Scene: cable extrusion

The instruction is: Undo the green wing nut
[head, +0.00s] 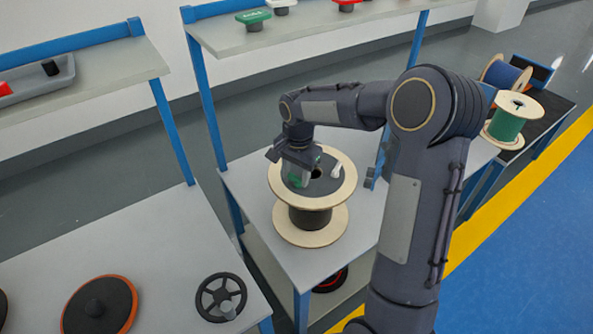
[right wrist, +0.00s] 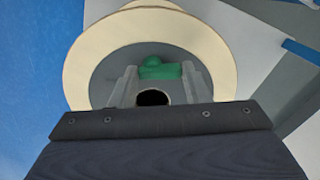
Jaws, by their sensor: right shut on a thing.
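The green wing nut (right wrist: 158,69) sits on the grey face of a spool in the right wrist view, between the two fingertips of my right gripper. In the head view only a bit of green (head: 294,178) shows beside the gripper. The spool (head: 341,187) stands upright on the table, with pale wooden flanges and a dark core. My right gripper (head: 304,175) reaches down over its top and is shut on the green wing nut. A dark round hole (right wrist: 152,97) shows near the nut in the right wrist view. My left gripper is out of view.
A small white piece (head: 336,170) sits on the spool top, right of my gripper. A shelf (head: 300,32) with small coloured items stands behind. A black wheel (head: 220,296) and an orange-rimmed disc (head: 98,306) lie on the left table. A green spool (head: 507,125) stands at right.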

